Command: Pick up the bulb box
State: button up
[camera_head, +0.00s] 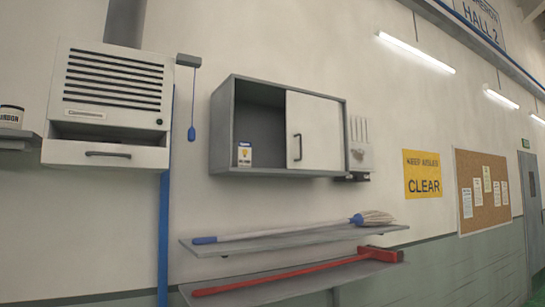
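A small white and yellow box (244,154), which looks like the bulb box, stands upright in the open left half of a grey wall cabinet (216,130). It is on the cabinet floor near the front edge. A white sliding door (316,132) with a dark handle covers the cabinet's right half, so what is behind it is hidden. The print on the box is too small to read. My gripper does not show in this view.
Below the cabinet, a shelf (290,241) holds a mop (290,229). A lower shelf (240,296) holds a red-handled tool (290,273). A vented wall unit (107,100) and a hanging blue pull cord (192,120) are on the left.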

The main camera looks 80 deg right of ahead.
aim_at(242, 151)
jog(key=u, duration=0.05)
jog(key=k, duration=0.15)
jog(key=z, duration=1.05)
